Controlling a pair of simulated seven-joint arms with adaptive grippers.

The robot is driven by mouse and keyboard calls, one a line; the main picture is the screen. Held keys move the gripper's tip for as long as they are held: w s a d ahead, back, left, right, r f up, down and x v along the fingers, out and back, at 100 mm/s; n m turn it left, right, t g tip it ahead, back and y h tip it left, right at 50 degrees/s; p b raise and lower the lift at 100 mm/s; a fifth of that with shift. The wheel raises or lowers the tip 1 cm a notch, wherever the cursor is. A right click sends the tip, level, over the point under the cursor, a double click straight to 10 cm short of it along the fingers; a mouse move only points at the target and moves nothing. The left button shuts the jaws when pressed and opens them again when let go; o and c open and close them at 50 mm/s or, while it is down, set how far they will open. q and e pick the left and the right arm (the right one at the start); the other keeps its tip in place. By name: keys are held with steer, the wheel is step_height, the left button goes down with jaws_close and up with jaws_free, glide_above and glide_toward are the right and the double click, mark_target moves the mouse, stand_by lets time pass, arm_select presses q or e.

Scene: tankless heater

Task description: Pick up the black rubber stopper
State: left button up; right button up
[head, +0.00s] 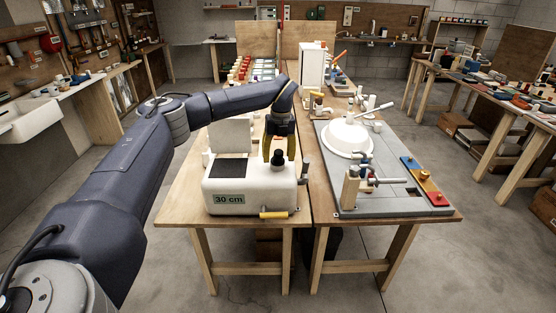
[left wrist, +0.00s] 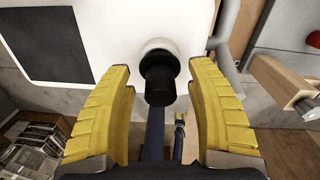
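The black rubber stopper (head: 278,158) sits upright on top of the white tank (head: 234,197) marked "30 cm", at its right side. In the left wrist view the stopper (left wrist: 160,82) is between the two yellow fingers, with gaps on both sides. My left gripper (head: 280,153) points down over the tank around the stopper. In the left wrist view my left gripper (left wrist: 162,98) is open, its fingers not touching the stopper. My right gripper is in neither view.
A grey board (head: 385,199) with a white dome (head: 349,139) and valve fittings lies on the right-hand table. A yellow-handled tool (head: 273,214) lies at the tank's front edge. A tall white box (head: 312,66) stands behind.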

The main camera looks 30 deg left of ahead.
mark_target(278, 150)
arm_select(q)
jaws_close()
steer(key=shift+r, duration=0.15)
stand_by(0.4)
step_height(278, 150, up, 20)
stand_by(0.6)
